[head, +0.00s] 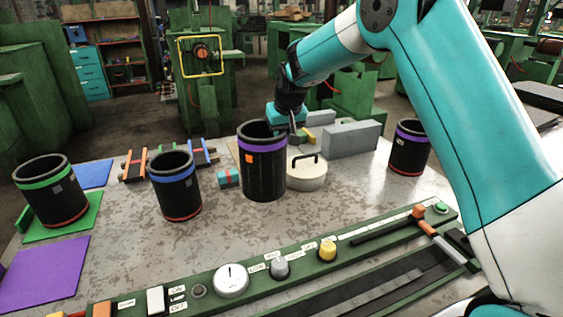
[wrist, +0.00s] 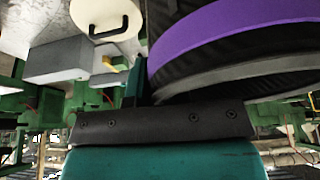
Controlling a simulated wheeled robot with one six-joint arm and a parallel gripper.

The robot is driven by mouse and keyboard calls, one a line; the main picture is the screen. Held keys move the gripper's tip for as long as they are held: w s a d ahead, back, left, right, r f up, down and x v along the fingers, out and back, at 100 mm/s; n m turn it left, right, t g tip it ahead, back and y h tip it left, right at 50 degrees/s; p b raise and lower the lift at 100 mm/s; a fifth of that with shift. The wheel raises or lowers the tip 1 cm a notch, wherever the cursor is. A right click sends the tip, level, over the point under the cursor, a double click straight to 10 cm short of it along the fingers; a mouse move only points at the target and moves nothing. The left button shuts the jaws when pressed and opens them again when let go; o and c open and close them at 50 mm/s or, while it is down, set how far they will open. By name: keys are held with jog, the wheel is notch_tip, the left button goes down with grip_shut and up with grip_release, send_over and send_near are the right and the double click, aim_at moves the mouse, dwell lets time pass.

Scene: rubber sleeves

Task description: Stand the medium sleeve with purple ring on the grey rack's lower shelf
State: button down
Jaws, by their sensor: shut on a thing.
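A black sleeve with a purple ring (head: 263,146) and an orange square mark stands upright near the middle of the head view. My gripper (head: 292,128) is shut on its far rim. The ringed sleeve also fills the upper right of the wrist view (wrist: 235,30), close against my gripper (wrist: 145,85). I cannot tell whether its base touches the table. A second, shorter-looking purple-ringed sleeve (head: 408,149) stands at the right. A long grey block-like body (head: 351,139) stands behind; I cannot make out a rack with shelves.
A blue-ringed sleeve (head: 175,187) and a green-ringed one (head: 50,192) stand left. A round cream lid with a black handle (head: 306,176) sits just right of the held sleeve. A green control panel (head: 300,265) runs along the front. A purple mat (head: 45,275) lies front left.

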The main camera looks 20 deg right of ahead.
aim_at(283, 162)
notch_tip(283, 162, down, 9)
jog(key=shift+f+p, duration=0.1)
jog(key=shift+p, duration=0.6)
jog(key=c, duration=1.5)
grip_release()
jog(key=shift+f, duration=0.2)
jog(key=shift+c, duration=0.2)
jog(key=o, duration=0.4)
jog(key=shift+o, duration=0.2)
